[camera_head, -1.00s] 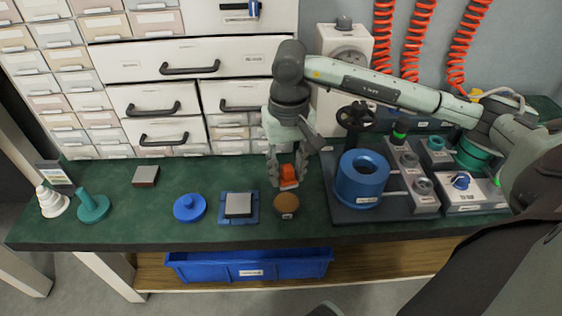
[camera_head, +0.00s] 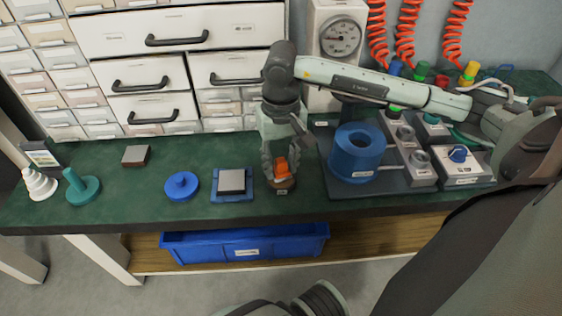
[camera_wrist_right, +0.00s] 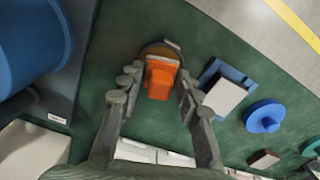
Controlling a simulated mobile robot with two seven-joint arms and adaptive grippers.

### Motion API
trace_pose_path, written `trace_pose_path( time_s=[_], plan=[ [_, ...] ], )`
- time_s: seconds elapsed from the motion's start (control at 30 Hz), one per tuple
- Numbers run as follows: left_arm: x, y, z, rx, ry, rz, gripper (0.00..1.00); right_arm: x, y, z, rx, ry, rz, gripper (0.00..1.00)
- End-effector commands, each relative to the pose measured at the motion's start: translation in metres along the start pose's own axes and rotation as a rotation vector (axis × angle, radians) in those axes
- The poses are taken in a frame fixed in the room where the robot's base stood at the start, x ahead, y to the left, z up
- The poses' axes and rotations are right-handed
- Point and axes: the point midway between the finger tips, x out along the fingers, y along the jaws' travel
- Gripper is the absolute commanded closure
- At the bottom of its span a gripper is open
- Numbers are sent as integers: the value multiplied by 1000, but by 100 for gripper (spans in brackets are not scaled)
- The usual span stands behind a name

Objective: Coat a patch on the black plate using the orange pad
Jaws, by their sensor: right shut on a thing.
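My right gripper (camera_head: 281,178) is shut on the orange pad (camera_head: 281,166). It holds the pad at a brown round dish (camera_head: 285,188) near the bench's front edge. In the right wrist view the pad (camera_wrist_right: 160,78) sits between the fingers and overlaps the dish (camera_wrist_right: 158,48); contact is unclear. A square grey-topped plate (camera_head: 231,181) lies on a blue base (camera_head: 216,197) just left of the dish. A small dark block with a grey top (camera_head: 135,155) lies farther left. I cannot tell which is the black plate. My left gripper is not in view.
A blue ring-shaped cylinder (camera_head: 358,157) stands on a dark base (camera_head: 343,190) to the right, beside grey fixtures (camera_head: 462,170). A blue knobbed disc (camera_head: 181,186), a teal post (camera_head: 82,188) and a white stepped cone (camera_head: 38,184) stand left. Drawers line the back.

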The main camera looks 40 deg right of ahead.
Motion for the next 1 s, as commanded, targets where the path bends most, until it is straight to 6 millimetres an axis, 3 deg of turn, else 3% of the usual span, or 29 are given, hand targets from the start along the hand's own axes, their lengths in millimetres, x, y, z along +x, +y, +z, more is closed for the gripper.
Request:
trace_pose_path(
  time_s=[1.0],
  plan=[
    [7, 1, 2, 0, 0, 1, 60, 6, 0, 0, 0, 0, -1, 89]
  ],
)
